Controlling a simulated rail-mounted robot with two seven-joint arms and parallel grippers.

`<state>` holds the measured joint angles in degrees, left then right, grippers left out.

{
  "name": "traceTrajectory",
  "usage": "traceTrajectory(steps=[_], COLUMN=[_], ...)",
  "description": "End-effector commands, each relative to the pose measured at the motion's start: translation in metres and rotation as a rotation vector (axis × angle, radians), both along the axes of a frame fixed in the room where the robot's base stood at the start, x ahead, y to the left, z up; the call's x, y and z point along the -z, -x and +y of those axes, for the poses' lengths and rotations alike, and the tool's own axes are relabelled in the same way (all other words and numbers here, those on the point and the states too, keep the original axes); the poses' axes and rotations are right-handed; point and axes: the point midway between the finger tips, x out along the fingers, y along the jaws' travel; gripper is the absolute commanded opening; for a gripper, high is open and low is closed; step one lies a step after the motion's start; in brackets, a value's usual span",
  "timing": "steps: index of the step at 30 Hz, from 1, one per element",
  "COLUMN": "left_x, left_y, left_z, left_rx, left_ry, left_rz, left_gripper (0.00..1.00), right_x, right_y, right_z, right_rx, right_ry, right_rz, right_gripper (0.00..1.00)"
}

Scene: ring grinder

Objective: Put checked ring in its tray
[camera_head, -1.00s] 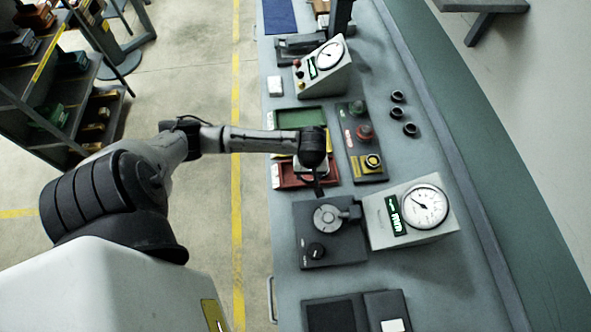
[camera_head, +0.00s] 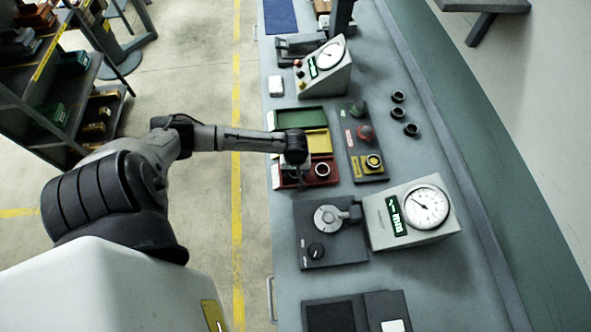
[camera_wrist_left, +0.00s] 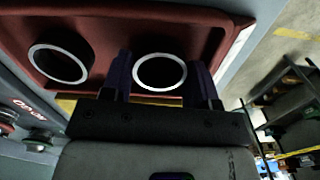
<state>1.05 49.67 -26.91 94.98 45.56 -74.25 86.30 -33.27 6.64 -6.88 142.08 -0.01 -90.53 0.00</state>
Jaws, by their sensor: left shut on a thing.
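My left gripper (camera_wrist_left: 159,80) is shut on a dark ring with a bright rim (camera_wrist_left: 160,71), which is between its two fingers at the red tray (camera_wrist_left: 120,18). In the wrist view a second, similar ring (camera_wrist_left: 58,63) sits in the red tray to the left, apart from the gripper. In the head view my left gripper (camera_head: 298,180) is over the left part of the red tray (camera_head: 333,178). The other ring (camera_head: 322,169) shows in the tray just right of it. The held ring is hidden there by my wrist. My right gripper is not in view.
A yellow tray (camera_head: 317,143) and a green tray (camera_head: 298,118) lie behind the red one. A panel (camera_head: 358,143) with coloured posts stands to their right. A dark fixture (camera_head: 330,235) and a dial gauge (camera_head: 411,215) stand in front. Several rings (camera_head: 397,113) stand at right.

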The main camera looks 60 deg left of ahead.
Motion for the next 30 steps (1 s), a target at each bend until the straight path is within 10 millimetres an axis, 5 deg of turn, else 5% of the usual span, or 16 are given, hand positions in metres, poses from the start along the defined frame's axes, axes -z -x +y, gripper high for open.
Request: traceTrajectory(steps=[11, 12, 14, 23, 30], left_x=[0.003, 0.003, 0.003, 0.000, -0.034], left_y=[0.000, 0.000, 0.000, 0.000, -0.001], left_z=[0.000, 0.000, 0.000, 0.000, 0.000], left_rx=[-0.001, 0.000, 0.000, 0.000, 0.002], left_ry=[0.000, -0.001, -0.001, -0.001, -0.001], left_rz=[0.000, 0.000, 0.000, 0.000, -0.003], left_gripper=[0.24, 0.58, 0.64, 0.65, 0.65], right_x=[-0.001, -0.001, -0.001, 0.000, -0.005], right_y=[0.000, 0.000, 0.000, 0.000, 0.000], right_z=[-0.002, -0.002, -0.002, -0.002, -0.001], right_rx=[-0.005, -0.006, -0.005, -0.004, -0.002], right_ry=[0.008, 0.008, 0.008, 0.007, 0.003], right_rz=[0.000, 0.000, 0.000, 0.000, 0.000], right_gripper=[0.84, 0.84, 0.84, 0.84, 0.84])
